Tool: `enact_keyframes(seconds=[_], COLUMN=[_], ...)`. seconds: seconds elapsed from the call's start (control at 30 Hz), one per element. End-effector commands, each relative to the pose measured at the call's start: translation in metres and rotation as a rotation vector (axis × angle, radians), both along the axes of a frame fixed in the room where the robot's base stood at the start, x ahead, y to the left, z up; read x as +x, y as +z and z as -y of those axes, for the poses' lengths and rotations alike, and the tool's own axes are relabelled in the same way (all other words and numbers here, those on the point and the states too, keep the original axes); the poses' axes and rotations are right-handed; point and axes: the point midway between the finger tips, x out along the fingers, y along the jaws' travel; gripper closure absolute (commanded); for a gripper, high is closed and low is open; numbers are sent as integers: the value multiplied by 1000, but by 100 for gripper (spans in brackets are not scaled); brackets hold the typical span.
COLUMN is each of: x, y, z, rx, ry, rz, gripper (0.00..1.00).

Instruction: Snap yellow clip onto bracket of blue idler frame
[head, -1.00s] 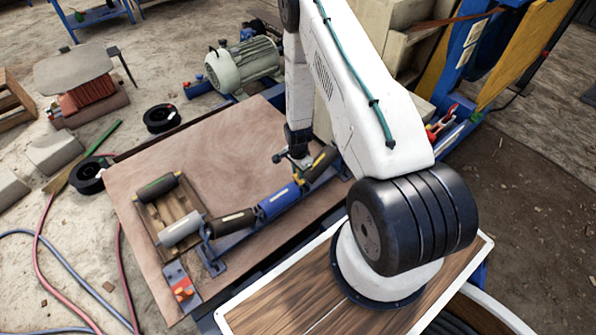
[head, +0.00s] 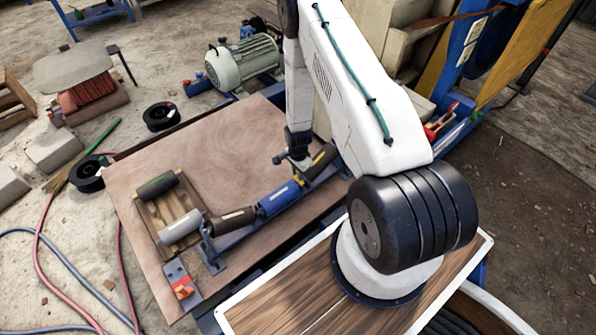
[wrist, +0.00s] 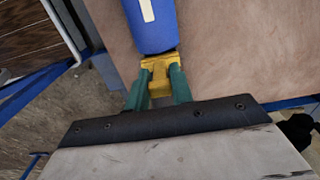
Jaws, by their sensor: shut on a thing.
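My gripper (wrist: 158,86) has green fingers shut on the yellow clip (wrist: 157,70) in the wrist view. The clip is at the near end of a blue roller (wrist: 150,30); I cannot tell whether it touches the roller or is seated on a bracket. In the head view my gripper (head: 296,162) is low over the right part of the idler frame (head: 238,243), between the blue roller (head: 279,199) and a dark olive roller (head: 321,160). The bracket is hidden.
The wooden board (head: 215,150) has free room behind the frame. An orange-red piece (head: 183,291) lies on a grey plate at the front.

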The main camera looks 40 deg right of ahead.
Motion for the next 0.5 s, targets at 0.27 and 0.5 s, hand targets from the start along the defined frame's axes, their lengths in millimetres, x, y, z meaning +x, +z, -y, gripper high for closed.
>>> enact_keyframes(seconds=[0.27, 0.5], x=[0, 0], y=[-7, -4], z=[0, 0], rx=[0, 0], ry=[0, 0], rz=[0, 0], gripper=[100, 100])
